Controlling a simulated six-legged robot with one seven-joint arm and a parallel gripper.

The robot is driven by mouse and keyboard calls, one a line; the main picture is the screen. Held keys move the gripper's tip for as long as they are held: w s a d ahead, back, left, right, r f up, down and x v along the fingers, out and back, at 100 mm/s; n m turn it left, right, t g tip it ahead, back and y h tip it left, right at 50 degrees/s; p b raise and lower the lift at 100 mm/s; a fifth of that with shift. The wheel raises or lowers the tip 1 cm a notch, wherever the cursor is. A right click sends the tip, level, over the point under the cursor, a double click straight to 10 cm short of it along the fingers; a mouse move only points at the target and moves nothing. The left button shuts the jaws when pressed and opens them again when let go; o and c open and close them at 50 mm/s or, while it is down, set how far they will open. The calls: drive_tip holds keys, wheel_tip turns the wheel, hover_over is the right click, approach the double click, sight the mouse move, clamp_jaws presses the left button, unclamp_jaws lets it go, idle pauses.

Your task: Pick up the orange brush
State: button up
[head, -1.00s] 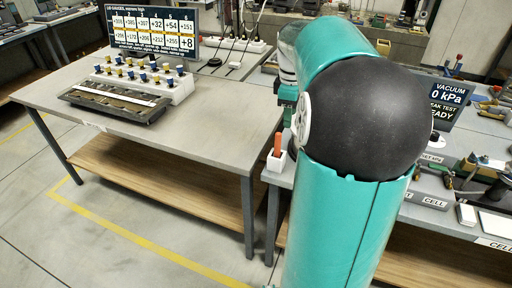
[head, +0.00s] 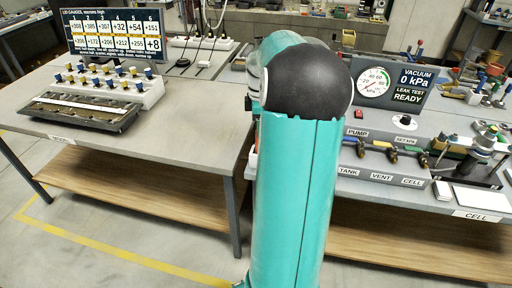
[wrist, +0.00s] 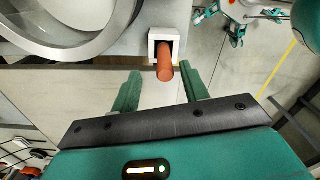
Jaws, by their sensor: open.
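The orange brush (wrist: 165,62) stands in a small white square holder (wrist: 158,42) in the wrist view, its rounded orange end towards the camera. My gripper (wrist: 160,69) is open, with one teal finger to the left of the brush and one to the right. The brush end shows in the gap between the fingertips, with no contact visible. I cannot tell its exact depth against the fingers. In the head view, my arm hides the gripper and the brush, and only a sliver of the white holder (head: 252,160) shows.
A large metal ring (wrist: 75,25) lies left of the holder in the wrist view. In the head view, a grey table (head: 190,125) with a knobbed block (head: 125,82) stands left. A vacuum gauge (head: 376,82) and valve panel (head: 385,160) stand right.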

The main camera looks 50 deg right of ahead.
drive_tip(key=shift+s+f, duration=0.15)
drive_tip(key=shift+f, duration=0.5)
drive_tip(key=f, duration=0.5)
drive_tip(key=shift+a, duration=0.35)
clamp_jaws()
drive_tip(key=shift+r, duration=0.15)
